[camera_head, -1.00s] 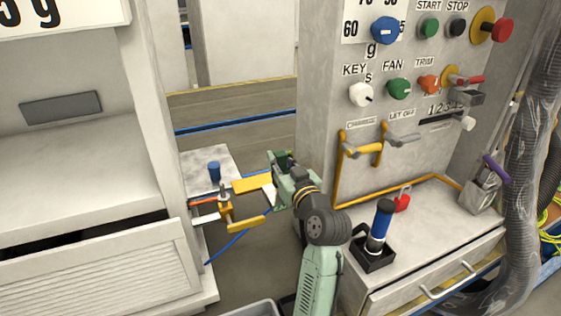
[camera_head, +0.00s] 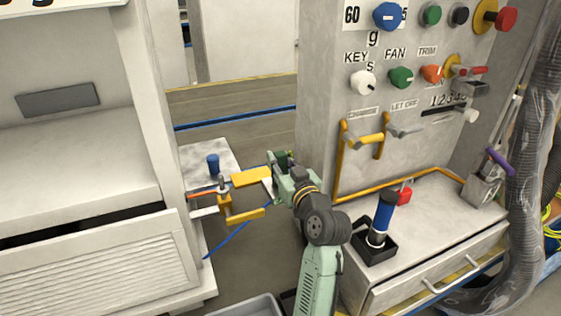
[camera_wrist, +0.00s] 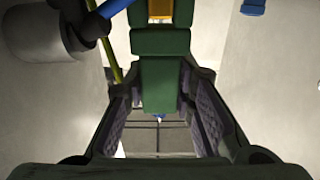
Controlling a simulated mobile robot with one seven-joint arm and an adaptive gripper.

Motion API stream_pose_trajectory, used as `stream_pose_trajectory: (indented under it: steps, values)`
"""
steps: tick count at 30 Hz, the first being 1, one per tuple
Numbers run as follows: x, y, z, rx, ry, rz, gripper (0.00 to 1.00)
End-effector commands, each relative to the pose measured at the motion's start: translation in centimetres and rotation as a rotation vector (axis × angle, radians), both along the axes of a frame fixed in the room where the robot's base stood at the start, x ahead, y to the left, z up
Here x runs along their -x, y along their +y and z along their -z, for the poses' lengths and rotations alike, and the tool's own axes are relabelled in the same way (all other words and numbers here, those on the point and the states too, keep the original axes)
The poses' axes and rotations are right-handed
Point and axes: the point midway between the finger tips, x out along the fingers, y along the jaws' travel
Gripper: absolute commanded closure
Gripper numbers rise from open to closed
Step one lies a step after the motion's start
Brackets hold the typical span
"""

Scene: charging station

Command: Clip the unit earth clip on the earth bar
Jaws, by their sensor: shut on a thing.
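The earth clip (camera_head: 252,178) appears in the head view as a yellow piece with a second yellow arm (camera_head: 247,215) below it and a bracket at its left end. My gripper (camera_head: 272,184) is at the right end of the upper yellow piece and is shut on it. A thin bar (camera_head: 204,211), which looks like the earth bar, juts from the left cabinet to the clip's left end. I cannot tell whether the clip grips it or only touches it.
A small shelf (camera_head: 205,150) with a blue peg (camera_head: 213,165) stands behind the clip. The left cabinet (camera_head: 95,275) and the control console (camera_head: 318,100) flank my arm. A blue-handled stick (camera_head: 382,215) stands on the console ledge.

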Motion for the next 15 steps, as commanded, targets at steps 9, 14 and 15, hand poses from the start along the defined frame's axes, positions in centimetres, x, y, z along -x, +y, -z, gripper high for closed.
stream_pose_trajectory:
  steps: [9,14,15]
  values:
    - [0.00,0.00,0.05,0.000,0.000,0.000,0.58]
    - [0.00,0.00,0.05,0.000,0.000,0.000,0.53]
    - [0.00,0.00,0.05,0.000,0.000,0.000,0.53]
